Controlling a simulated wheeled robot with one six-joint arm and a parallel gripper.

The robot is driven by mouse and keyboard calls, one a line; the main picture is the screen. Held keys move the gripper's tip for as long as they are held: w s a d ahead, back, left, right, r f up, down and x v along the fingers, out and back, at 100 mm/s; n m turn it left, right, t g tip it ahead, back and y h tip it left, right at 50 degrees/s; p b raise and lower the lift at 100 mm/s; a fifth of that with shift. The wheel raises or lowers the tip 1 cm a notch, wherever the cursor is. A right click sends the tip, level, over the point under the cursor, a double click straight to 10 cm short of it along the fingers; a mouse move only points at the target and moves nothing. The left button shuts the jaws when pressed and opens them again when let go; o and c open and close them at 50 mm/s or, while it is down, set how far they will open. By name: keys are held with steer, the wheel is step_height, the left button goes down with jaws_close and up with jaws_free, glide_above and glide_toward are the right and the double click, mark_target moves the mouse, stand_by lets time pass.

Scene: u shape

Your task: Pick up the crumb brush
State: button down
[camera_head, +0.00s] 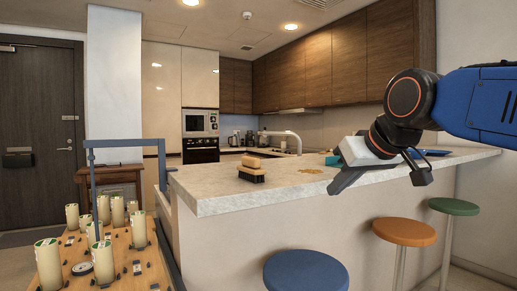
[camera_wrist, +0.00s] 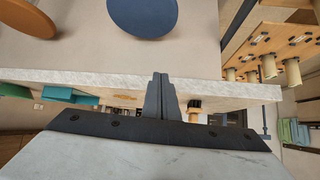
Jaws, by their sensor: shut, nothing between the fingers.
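The crumb brush (camera_head: 251,168), with a tan wooden back and dark bristles, rests on the pale stone counter (camera_head: 225,190) near its left end. A small part of it shows in the wrist view (camera_wrist: 194,107), just right of my fingers and partly hidden. My gripper (camera_head: 341,184) is at the counter's front edge, right of the brush and apart from it. Its dark fingers are together and empty, as the wrist view also shows (camera_wrist: 161,90).
Orange-brown crumbs (camera_head: 311,171) lie right of the brush. A teal item (camera_head: 333,160) and a blue plate (camera_head: 433,152) are further right. Blue (camera_head: 306,271), orange (camera_head: 404,231) and green (camera_head: 453,206) stools stand before the counter. A wooden deck with several pale cylinders is at left.

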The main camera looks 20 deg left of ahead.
steer(key=a+r+n+y, duration=0.2)
steer(key=a+r, duration=0.6)
steer(key=a, duration=0.5)
glide_above(251, 168)
steer(key=d, duration=0.2)
steer(key=shift+w+f, duration=0.1)
steer(key=shift+f, duration=0.15)
steer(key=shift+f+g, duration=0.3)
steer(key=shift+f, duration=0.35)
